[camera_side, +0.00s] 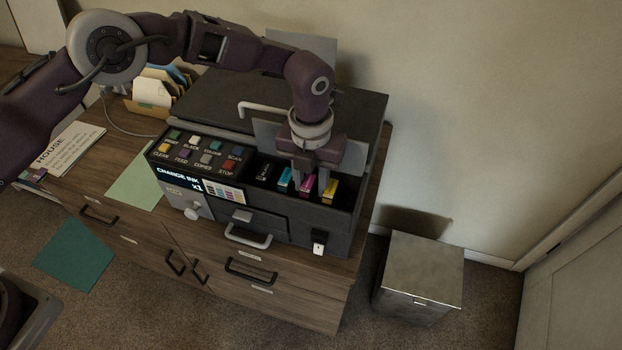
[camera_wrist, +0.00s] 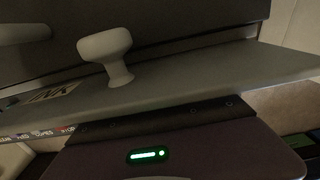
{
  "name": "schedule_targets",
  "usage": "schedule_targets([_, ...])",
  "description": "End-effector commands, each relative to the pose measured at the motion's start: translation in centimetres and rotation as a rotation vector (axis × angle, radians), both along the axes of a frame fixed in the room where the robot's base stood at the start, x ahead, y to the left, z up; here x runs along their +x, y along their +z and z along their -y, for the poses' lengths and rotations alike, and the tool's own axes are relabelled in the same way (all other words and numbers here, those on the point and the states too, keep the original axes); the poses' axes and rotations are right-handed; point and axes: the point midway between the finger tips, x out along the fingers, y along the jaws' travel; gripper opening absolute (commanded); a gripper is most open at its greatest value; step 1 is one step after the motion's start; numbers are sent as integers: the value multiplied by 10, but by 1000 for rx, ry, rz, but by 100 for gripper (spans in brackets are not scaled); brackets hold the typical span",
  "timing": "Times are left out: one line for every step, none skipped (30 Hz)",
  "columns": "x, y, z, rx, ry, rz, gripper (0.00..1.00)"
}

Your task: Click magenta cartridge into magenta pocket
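The magenta cartridge (camera_side: 307,184) stands in the open ink bay of the black printer (camera_side: 280,224), between a cyan cartridge (camera_side: 285,178) and a yellow cartridge (camera_side: 330,190). It looks about level with both; its pocket is hidden, so I cannot tell whether it is fully seated. My gripper (camera_side: 310,188) points down into the bay, with one finger on each side of the magenta cartridge. I cannot tell whether the fingers press on it. The wrist view shows neither fingertips nor cartridges.
A raised grey lid (camera_wrist: 180,85) with a pale knob (camera_wrist: 108,55) is close to my wrist. A black-labelled slot (camera_side: 264,172) lies left of the cyan cartridge. The button panel (camera_side: 200,150) is farther left. A metal bin (camera_side: 420,270) stands on the floor at right.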

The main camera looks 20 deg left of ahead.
Motion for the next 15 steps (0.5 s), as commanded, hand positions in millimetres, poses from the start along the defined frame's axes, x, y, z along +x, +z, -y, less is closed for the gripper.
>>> schedule_targets([0,-1,-1,2,0,-1,44])
schedule_targets([0,-2,-1,2,0,-1,44])
schedule_targets([0,-2,-1,2,0,-1,44])
schedule_targets([0,-2,-1,2,-1,-1,44])
schedule_targets([0,-2,-1,2,-1,-1,44])
schedule_targets([0,-1,-1,2,-1,-1,44])
schedule_targets([0,1,-1,2,-1,-1,44])
schedule_targets([0,5,-1,2,0,0,44])
schedule_targets([0,12,0,0,0,1,44])
schedule_targets([1,19,0,-1,0,3,44])
schedule_targets([0,26,0,0,0,2,44])
schedule_targets([1,35,0,-1,0,4,44])
schedule_targets([1,41,0,-1,0,3,44])
schedule_targets([1,47,0,-1,0,3,44])
schedule_targets([1,55,0,-1,0,3,44])
